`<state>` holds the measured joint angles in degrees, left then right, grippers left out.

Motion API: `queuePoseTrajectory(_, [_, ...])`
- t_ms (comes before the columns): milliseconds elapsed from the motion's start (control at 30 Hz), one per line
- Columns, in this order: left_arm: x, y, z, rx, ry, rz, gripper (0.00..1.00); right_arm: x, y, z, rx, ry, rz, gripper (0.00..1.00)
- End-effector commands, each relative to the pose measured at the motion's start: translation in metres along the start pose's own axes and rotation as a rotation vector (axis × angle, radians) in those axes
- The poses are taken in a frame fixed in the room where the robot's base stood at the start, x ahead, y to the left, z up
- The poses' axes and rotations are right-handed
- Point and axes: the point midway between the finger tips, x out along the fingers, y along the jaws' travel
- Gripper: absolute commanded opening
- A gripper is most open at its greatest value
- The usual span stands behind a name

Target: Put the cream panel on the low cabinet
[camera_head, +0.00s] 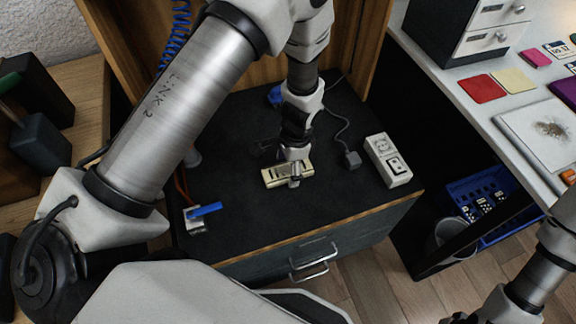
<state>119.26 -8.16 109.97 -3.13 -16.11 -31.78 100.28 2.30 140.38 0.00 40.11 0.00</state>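The cream panel (273,178) is a small pale rectangular piece low over the dark top of the low cabinet (330,213). I cannot tell whether it touches the top. My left gripper (295,174) points down at it from above, with a finger across its near side. The fingers look shut on the panel, and they hide part of it. The low cabinet has a wooden front edge and a drawer with a metal handle. My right arm shows at the lower right, but its gripper is out of the picture.
On the cabinet top, a white box with sockets (388,160) stands to the right and a blue-handled piece (205,210) at the front left. A grey cable with a plug (352,159) lies behind. A white bench (450,75) at right carries red and cream sheets.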

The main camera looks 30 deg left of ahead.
Motion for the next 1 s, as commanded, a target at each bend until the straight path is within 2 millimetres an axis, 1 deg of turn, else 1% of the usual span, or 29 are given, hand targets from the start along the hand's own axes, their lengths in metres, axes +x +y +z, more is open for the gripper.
queuePoseTrajectory(167, [-0.003, 0.0, 0.0, 0.0, 0.001, 0.0, 0.83, -0.001, 0.0, 0.0, 0.0, 0.0, 0.0, 0.0])
queuePoseTrajectory(267, [-0.016, -0.001, 0.0, 0.0, 0.002, -0.002, 0.83, -0.006, 0.0, 0.0, 0.0, 0.0, 0.0, 0.0])
queuePoseTrajectory(367, [-0.039, -0.001, 0.001, -0.001, 0.002, -0.002, 0.83, -0.014, 0.0, 0.0, 0.0, 0.0, 0.0, 0.0])
queuePoseTrajectory(500, [-0.077, -0.001, 0.001, 0.001, 0.002, -0.003, 0.83, -0.024, 0.0, 0.0, 0.0, 0.0, 0.0, 0.0])
queuePoseTrajectory(600, [-0.1, -0.001, 0.001, 0.0, 0.002, -0.003, 0.83, -0.029, 0.0, 0.0, 0.0, 0.0, 0.0, 0.0])
queuePoseTrajectory(700, [-0.116, 0.0, 0.0, 0.0, 0.002, -0.001, 0.83, -0.032, 0.0, 0.0, 0.0, 0.0, 0.0, 0.0])
queuePoseTrajectory(800, [-0.123, 0.0, 0.001, 0.0, 0.0, 0.0, 0.83, -0.033, 0.0, 0.0, 0.0, 0.0, 0.0, 0.0])
queuePoseTrajectory(1000, [-0.123, 0.0, 0.001, 0.0, 0.0, 0.0, 0.83, -0.032, 0.0, 0.0, 0.0, 0.0, 0.0, 0.0])
